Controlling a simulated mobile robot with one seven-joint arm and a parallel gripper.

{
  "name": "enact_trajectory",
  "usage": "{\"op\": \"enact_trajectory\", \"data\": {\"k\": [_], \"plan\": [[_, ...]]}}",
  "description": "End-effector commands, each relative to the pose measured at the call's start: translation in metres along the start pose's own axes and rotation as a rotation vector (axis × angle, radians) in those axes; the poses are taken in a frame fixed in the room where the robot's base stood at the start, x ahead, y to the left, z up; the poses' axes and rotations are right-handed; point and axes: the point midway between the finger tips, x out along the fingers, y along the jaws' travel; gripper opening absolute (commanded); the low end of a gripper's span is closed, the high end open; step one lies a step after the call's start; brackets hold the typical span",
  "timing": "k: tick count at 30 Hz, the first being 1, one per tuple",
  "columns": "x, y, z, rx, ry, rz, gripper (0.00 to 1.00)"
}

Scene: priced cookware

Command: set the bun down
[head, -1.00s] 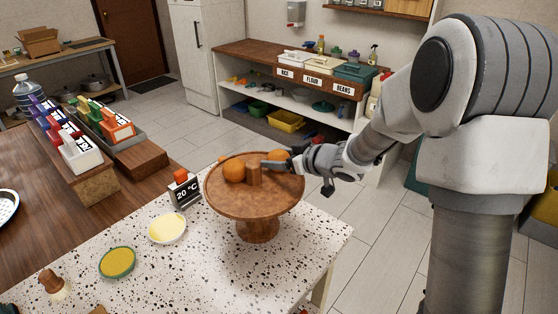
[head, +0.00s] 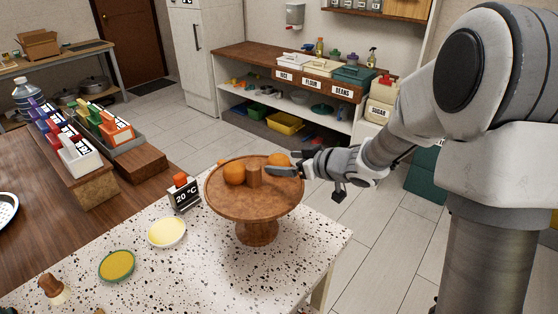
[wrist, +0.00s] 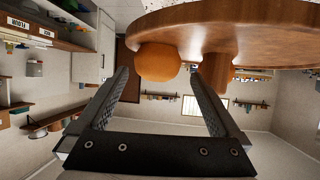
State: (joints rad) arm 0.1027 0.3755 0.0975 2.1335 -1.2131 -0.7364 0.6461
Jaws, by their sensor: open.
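A round brown wooden stand (head: 255,203) is on the speckled counter, with a short post (head: 254,177) at its middle. Two orange buns rest on it: one left of the post (head: 235,173), one at the back right (head: 278,159), partly hidden by my gripper. My gripper (head: 283,167) is open at the stand's right side, beside the right bun. In the wrist view, which looks upside down, a bun (wrist: 158,63) rests on the stand (wrist: 270,35), just beyond and between the spread fingers (wrist: 160,85). The post (wrist: 216,72) is beside it, past the other finger.
A pale yellow dish (head: 166,232) and a green-rimmed yellow dish (head: 117,266) lie on the counter (head: 225,270). The space right of the stand is open floor.

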Motion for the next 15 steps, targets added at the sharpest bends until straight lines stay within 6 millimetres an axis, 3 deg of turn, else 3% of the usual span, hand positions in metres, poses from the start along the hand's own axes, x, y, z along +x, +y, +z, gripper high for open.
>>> {"op": "enact_trajectory", "data": {"k": [6,15], "plan": [[-0.051,0.001,-0.002,-0.001,0.001,0.004,1.0],[-0.083,0.0,0.0,0.0,0.0,0.001,1.0]]}}
